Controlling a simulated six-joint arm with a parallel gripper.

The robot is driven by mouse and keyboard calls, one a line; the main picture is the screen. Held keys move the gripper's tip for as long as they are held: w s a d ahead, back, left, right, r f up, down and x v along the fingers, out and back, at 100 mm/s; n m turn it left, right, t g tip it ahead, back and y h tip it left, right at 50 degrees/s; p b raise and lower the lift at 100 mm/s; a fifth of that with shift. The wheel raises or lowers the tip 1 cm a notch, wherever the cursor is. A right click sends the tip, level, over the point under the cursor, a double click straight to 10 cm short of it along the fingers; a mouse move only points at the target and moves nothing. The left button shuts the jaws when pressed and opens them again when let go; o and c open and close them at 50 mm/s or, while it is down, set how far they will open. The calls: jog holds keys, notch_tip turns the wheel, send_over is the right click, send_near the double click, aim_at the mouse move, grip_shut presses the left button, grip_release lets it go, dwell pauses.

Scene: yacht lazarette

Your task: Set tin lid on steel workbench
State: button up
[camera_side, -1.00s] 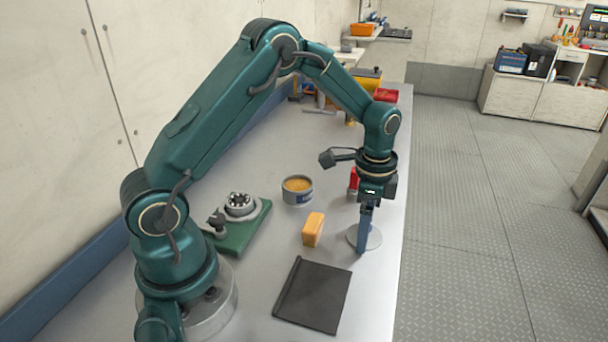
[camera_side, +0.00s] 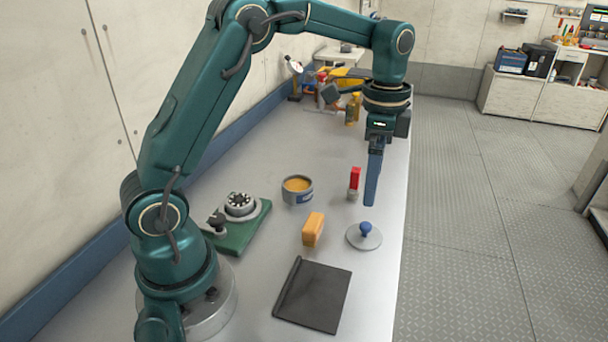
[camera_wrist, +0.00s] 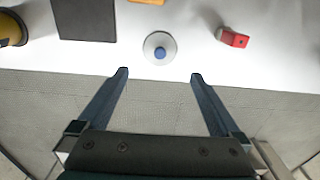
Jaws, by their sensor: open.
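The tin lid (camera_side: 371,241) is a grey disc with a blue knob on top. It lies flat on the steel workbench (camera_side: 240,300), near the bench's right edge. It also shows in the wrist view (camera_wrist: 160,48), ahead of the fingertips. My gripper (camera_side: 372,203) is above the lid in the side view, apart from it. In the wrist view my gripper (camera_wrist: 160,75) has its two fingers spread wide with nothing between them. An open tin (camera_side: 298,190) with yellowish contents stands further back to the left.
An orange block (camera_side: 313,229) lies left of the lid, and a dark flat mat (camera_side: 312,295) lies in front. A red-topped item (camera_side: 354,182) stands just behind the lid. A green-based device (camera_side: 239,225) sits at left. The bench's right edge is close to the lid.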

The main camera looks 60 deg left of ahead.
jog(key=s+d+r+n+t, duration=0.2)
jog(key=s+r+n+t, duration=0.15)
jog(key=s+r, duration=0.35)
jog(key=s+d+f+n+t, duration=0.1)
jog(key=s+n, duration=0.4)
jog(key=s, duration=0.5)
notch_tip(320, 180, down, 2)
jog(key=shift+d+f+t, duration=0.1)
jog(key=shift+d+t, duration=0.3)
jog(key=shift+t, duration=0.15)
